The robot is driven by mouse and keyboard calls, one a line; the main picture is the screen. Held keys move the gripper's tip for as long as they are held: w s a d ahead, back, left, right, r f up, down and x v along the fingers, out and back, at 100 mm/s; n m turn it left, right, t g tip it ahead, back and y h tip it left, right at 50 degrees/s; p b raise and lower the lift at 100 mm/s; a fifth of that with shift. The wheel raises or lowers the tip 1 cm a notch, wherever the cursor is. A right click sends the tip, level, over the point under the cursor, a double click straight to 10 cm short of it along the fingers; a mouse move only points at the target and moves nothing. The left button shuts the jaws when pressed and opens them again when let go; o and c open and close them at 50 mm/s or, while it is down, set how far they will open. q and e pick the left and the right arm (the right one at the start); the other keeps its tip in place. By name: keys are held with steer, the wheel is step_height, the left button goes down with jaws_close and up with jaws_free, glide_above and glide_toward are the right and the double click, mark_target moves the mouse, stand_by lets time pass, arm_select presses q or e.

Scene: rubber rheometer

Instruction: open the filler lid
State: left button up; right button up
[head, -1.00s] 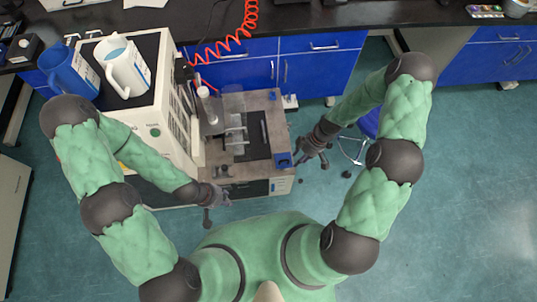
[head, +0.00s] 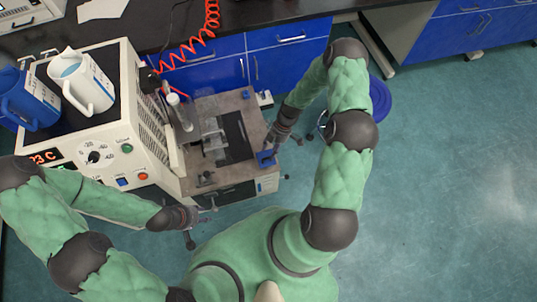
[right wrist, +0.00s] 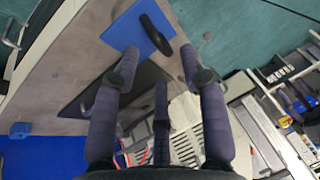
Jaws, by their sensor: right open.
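A blue square plate with a dark upright handle, which looks like the filler lid (head: 265,158), lies flat at the front right corner of the brown machine top. In the right wrist view the lid (right wrist: 124,32) shows whole, with its dark handle (right wrist: 157,36) standing up. My right gripper (head: 272,142) is right beside the lid. In the right wrist view its open fingers (right wrist: 159,52) point at the lid, one on each side of the handle, and hold nothing. My left gripper (head: 203,224) has its fingers spread, empty, in front of the machine's front left edge.
A white control cabinet (head: 135,182) stands left of the brown machine top (head: 240,102), carrying a blue jug (head: 28,100) and a white jug (head: 82,82). A clear cover and bracket (head: 214,140) stand on the top. Open floor (head: 440,190) lies to the right.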

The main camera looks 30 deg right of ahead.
mark_target(269, 154)
steer(key=shift+b+x, duration=0.3)
steer(key=shift+x, duration=1.35)
jaws_close()
